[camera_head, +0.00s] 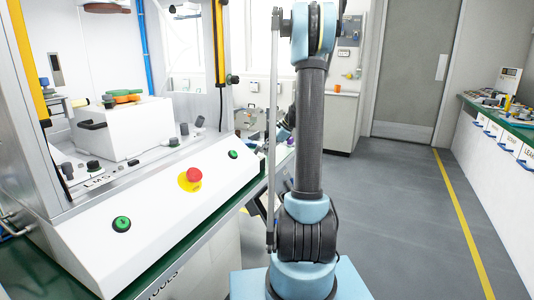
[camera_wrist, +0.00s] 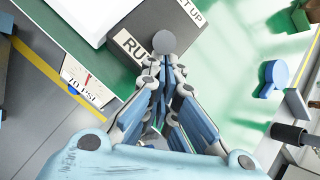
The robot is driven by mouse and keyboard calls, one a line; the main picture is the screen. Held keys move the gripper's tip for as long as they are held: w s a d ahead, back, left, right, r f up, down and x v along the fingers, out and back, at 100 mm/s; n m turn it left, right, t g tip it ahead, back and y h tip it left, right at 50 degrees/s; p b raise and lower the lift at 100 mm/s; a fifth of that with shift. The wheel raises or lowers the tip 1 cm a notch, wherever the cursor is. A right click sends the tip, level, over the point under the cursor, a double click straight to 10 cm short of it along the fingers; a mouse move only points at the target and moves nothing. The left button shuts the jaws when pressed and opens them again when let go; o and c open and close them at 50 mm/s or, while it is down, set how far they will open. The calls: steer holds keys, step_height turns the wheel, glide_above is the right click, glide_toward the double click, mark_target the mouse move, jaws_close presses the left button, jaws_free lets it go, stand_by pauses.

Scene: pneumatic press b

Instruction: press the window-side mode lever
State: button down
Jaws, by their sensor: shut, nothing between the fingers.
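A round grey knob (camera_wrist: 165,42), apparently the mode lever's end, shows over this box right at my fingertips. My gripper (camera_wrist: 163,62) is shut and empty, its fingers together and pointing at the knob. I cannot tell whether the fingertips touch the knob or are just short of it. In the head view my arm stands in front of this area, and the lever cannot be made out there.
A gauge marked "70 PSI" (camera_wrist: 85,82) lies left of the box, and a blue part (camera_wrist: 272,80) and black cylinder (camera_wrist: 290,133) to the right. The press console, with a red button (camera_head: 194,175) and green button (camera_head: 122,223), stands left of my arm. The grey floor (camera_head: 390,215) at right is clear.

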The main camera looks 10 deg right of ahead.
steer(key=shift+w+a+r, duration=0.1)
steer(key=shift+r, duration=0.05)
steer(key=shift+w+a+r+g+h, duration=0.5)
steer(key=shift+a+r+g+h, duration=0.25)
steer(key=shift+h, duration=0.35)
steer(key=shift+w+a+r+g+h, duration=0.35)
steer(key=shift+w+a+g+h, duration=0.3)
steer(key=shift+h, duration=0.25)
steer(key=shift+a+r, duration=0.1)
steer(key=shift+a, duration=0.15)
steer(key=shift+w+a+r, duration=0.2)
steer(key=shift+w+a, duration=0.55)
steer(key=shift+a, duration=0.25)
steer(key=shift+r, duration=0.1)
steer(key=shift+r, duration=0.75)
steer(key=shift+d, duration=0.1)
